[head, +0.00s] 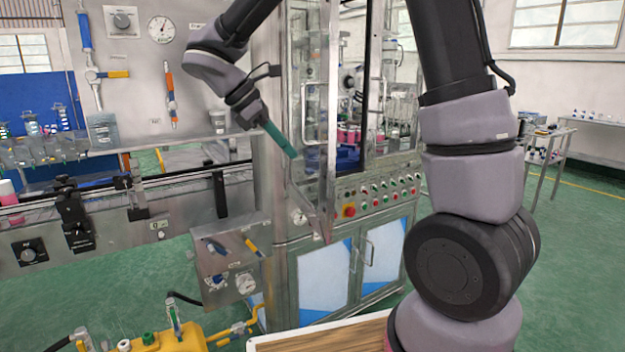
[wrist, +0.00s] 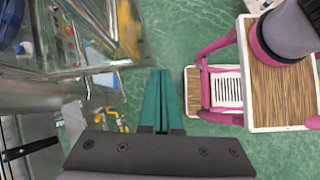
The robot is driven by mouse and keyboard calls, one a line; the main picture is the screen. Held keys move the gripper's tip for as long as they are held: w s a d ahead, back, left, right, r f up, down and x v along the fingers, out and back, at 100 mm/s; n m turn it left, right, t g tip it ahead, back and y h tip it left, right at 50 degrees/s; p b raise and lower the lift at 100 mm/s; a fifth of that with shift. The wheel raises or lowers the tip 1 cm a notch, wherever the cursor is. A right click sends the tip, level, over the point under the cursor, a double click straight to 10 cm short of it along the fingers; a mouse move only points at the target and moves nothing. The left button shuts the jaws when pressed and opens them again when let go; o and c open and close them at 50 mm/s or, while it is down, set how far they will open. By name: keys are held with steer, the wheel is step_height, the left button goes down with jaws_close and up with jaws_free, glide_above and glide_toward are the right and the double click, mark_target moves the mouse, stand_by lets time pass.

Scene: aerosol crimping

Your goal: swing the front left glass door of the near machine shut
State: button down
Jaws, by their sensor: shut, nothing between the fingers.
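The near machine (head: 385,168) is a steel cabinet with glazed upper doors. Its front left glass door (head: 318,150) stands open, swung out toward me and seen at a steep angle, with a metal frame and a slanting lower edge. My gripper (head: 294,154) has teal fingers pressed together and empty. It is at the left side of the open door, pointing down and right, close to the pane; I cannot tell if it touches. In the wrist view the shut fingers (wrist: 160,73) are over green floor, with machine metalwork and glass to the left.
A control panel with a red emergency button (head: 349,211) lies below the doors. A conveyor (head: 110,195) and gauge panel (head: 150,60) stand left. A yellow pump (head: 175,335) is on the floor. My own arm covers the right middle of the head view.

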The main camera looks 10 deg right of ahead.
steer(key=w+a+f+n+h, duration=0.1)
steer(key=a+f+n, duration=0.1)
steer(key=a, duration=0.1)
glide_toward(326, 188)
step_height(326, 188, down, 4)
steer(key=shift+s+d+f+n+t, duration=0.1)
steer(key=shift+d+n+t, duration=0.05)
steer(key=shift+d, duration=0.85)
steer(key=shift+s+d+f+n+t, duration=0.1)
steer(key=shift+d+n+t, duration=0.05)
steer(key=shift+d, duration=0.8)
steer(key=shift+d, duration=0.1)
